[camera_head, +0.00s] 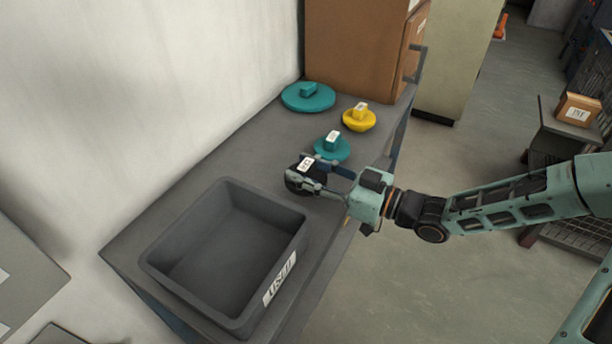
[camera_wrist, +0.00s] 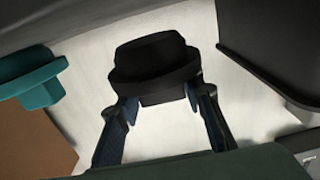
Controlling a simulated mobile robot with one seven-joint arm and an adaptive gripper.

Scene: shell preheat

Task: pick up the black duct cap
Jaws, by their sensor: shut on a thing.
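The black duct cap (camera_head: 296,184) is a round dark piece with a white-labelled grip. It is held at the fingertips of my gripper (camera_head: 318,178), above the worktop between the grey bin and the small teal cap. In the wrist view the black duct cap (camera_wrist: 155,58) sits ahead of my gripper (camera_wrist: 161,97), with one finger on each side of its narrower block. The gripper is shut on it. I cannot tell whether the cap touches the worktop, as its underside is hidden.
A grey open bin (camera_head: 158,262), empty, stands at the near end of the worktop (camera_head: 210,160). A small teal cap (camera_head: 333,153), a yellow cap (camera_head: 358,123) and a large teal cap (camera_head: 300,100) lie behind. A brown cabinet (camera_head: 350,45) closes the far end; a wall runs along the left.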

